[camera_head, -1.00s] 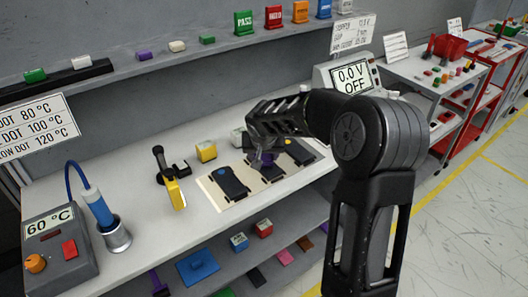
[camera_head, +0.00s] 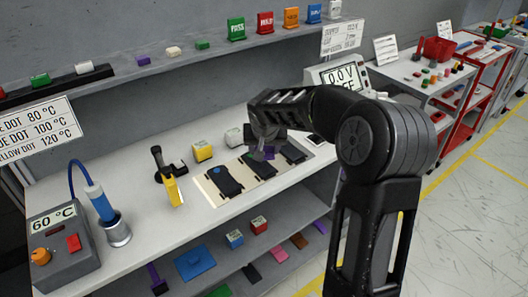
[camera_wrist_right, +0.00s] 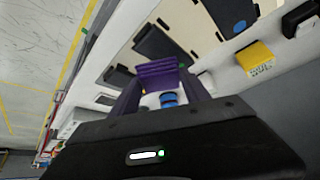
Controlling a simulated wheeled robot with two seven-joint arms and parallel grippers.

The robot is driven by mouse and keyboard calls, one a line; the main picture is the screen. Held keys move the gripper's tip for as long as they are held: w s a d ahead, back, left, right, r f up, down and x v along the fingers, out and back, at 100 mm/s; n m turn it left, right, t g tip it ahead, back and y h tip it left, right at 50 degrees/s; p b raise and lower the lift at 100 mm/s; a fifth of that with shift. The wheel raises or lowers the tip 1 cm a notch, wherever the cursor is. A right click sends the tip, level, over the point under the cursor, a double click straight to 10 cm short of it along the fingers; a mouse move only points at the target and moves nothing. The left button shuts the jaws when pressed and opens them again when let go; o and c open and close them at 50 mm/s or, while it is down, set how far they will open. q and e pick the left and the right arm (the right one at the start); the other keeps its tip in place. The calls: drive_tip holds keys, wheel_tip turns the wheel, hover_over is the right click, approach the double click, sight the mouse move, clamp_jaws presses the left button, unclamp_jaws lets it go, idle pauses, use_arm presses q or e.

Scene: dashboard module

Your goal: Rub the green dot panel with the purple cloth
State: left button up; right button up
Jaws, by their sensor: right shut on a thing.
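My right gripper (camera_head: 266,154) is above the row of dark panels on a pale mat (camera_head: 206,191), shut on the purple cloth (camera_wrist_right: 160,75), which shows between its fingers in the wrist view. In the head view only a small purple patch (camera_head: 270,154) of the cloth shows. The left panel (camera_head: 228,184) has a blue dot (camera_head: 217,170). Contact between cloth and panel cannot be told. My left gripper is out of view.
A yellow block (camera_head: 202,151) and a white block (camera_head: 234,138) stand behind the mat. A yellow-handled tool (camera_head: 173,190) stands to its left. A grey 60 °C station (camera_head: 62,245) with a blue iron (camera_head: 100,203) is further left. A meter (camera_head: 340,78) stands behind my arm.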

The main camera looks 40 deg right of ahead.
drive_tip(key=shift+r+p, duration=0.7)
drive_tip(key=shift+r, duration=0.8)
drive_tip(key=shift+w, duration=0.1)
